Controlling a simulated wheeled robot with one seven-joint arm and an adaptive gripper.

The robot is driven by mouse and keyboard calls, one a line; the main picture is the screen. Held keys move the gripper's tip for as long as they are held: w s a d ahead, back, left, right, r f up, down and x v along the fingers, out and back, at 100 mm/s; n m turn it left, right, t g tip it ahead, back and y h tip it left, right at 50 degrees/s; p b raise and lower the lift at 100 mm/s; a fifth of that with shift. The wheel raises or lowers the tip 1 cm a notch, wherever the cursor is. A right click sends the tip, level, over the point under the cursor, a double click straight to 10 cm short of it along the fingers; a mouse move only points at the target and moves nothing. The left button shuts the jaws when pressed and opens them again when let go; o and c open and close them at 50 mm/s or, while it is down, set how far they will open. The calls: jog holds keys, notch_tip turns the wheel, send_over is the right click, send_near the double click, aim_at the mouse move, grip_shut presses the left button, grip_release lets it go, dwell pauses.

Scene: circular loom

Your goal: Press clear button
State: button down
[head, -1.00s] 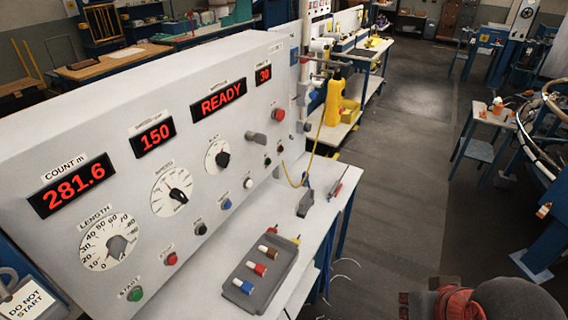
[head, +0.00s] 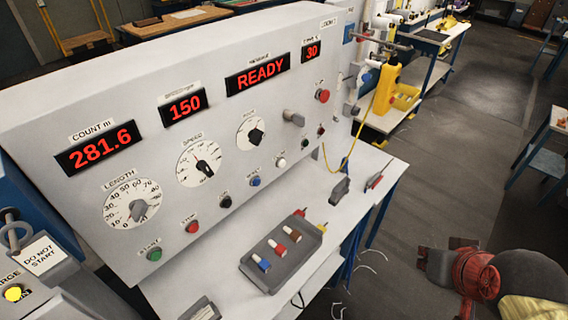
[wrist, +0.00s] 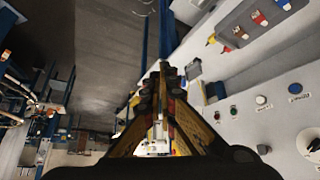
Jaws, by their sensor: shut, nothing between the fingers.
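A white control panel (head: 60,105) carries a row of small buttons. A green button (head: 154,255) is labelled START and a red one (head: 191,228) STOP. Then come a black button (head: 225,201), a blue button (head: 255,181) and a white button (head: 281,163); their labels are too small to read, so I cannot tell which is clear. The white button (wrist: 260,99) and blue button (wrist: 295,88) also show in the wrist view. My gripper (head: 424,266) is at the lower right in the head view, apart from the panel. Its fingers (wrist: 160,82) are shut and empty.
A grey tray (head: 262,275) with several coloured-capped items lies on the shelf below the buttons. A small grey block (head: 340,190) and a red tool (head: 377,178) lie further right. Dials and red displays fill the panel above. Open floor (head: 450,150) lies to the right.

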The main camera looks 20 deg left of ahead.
aim_at(282, 163)
jog(key=w+a+f+n+t+y+p, duration=0.1)
jog(key=w+a+f+n+t, duration=0.1)
jog(key=w+a, duration=0.55)
jog(key=w+a+f+n+t+y+p, duration=0.1)
jog(key=w+a+f+n+y, duration=0.15)
jog(key=w+a, duration=0.5)
jog(key=w+a+f+n+t+y, duration=0.1)
jog(key=w+a+f+n, duration=0.1)
jog(key=a, duration=0.4)
jog(key=w+a+f+n+t, duration=0.2)
jog(key=a+f, duration=0.2)
jog(key=a, duration=0.2)
jog(key=shift+w+a+f+y+p, duration=0.2)
jog(key=shift+w+a+y+p, duration=0.15)
jog(key=shift+p, duration=0.1)
jog(key=w+a, duration=0.3)
jog(key=a, duration=0.5)
jog(key=shift+w+p, duration=0.2)
jog(key=shift+p, duration=0.1)
jog(key=shift+a, duration=0.1)
jog(key=shift+w+a, duration=0.15)
jog(key=shift+a, duration=0.15)
